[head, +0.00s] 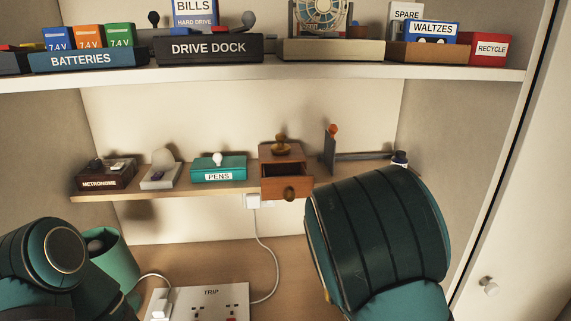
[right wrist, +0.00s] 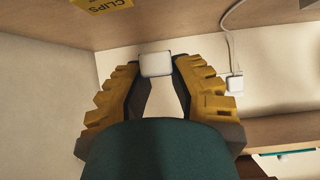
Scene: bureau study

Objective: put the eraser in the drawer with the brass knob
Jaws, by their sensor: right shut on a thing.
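The eraser, a small white block (right wrist: 156,64), is between the fingertips of my right gripper (right wrist: 157,67) in the right wrist view. That gripper is shut on it. In the head view my right arm hides the gripper and the eraser. A small wooden drawer (head: 287,182) with a round brass-coloured knob (head: 289,194) is in the head view, at the front edge of the lower shelf. It is pulled out and its dark inside shows from above. My right arm is to the right of it and nearer. My left gripper is out of view; only my left arm shows at lower left.
On the lower shelf (head: 235,188) stand a metronome box (head: 105,174), a grey item (head: 160,172) and a teal pens box (head: 218,172), left of the drawer. A dark bracket-like item (head: 350,154) is right. A power strip (head: 205,301) and green cup (head: 115,262) are below.

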